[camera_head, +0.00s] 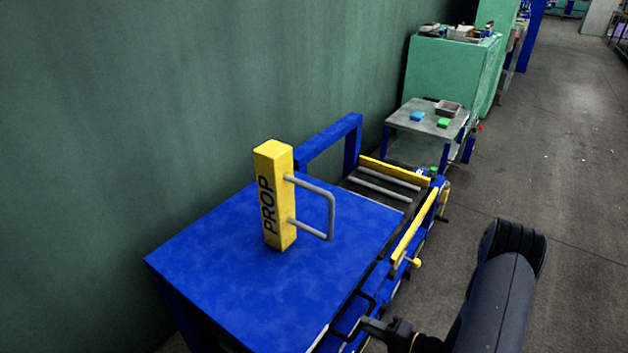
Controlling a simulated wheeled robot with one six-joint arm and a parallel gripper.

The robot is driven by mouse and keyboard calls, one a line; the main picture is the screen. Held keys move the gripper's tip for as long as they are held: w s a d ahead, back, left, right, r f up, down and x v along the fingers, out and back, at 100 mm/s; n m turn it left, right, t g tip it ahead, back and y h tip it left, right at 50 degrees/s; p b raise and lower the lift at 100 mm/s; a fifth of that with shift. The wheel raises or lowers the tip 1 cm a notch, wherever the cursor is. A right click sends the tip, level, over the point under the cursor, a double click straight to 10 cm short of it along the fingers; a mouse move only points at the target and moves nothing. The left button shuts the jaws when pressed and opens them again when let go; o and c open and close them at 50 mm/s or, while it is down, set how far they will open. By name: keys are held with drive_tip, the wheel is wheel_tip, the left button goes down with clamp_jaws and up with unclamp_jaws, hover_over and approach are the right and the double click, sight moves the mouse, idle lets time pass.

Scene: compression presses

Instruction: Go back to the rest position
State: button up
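A yellow block marked PROP (275,197) stands upright on the blue table (215,255). A grey handle (331,212) sticks out from its right side. My dark grey arm (497,300) comes in at the lower right. What looks like my gripper (370,325) shows at the bottom edge, beside the table's right edge and apart from the block.
Behind the table is a blue frame (354,145) and a roller section with yellow rails (413,228). Farther back stand a small grey table (420,127) with small blocks and a green cabinet (445,75). A green wall is on the left; open floor (570,180) lies on the right.

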sight(357, 318)
drive_tip(key=x, duration=0.4)
drive_tip(key=shift+w+a, duration=0.2)
drive_tip(key=shift+a, duration=0.1)
drive_tip(key=shift+w+d, duration=0.25)
drive_tip(key=shift+d, duration=0.05)
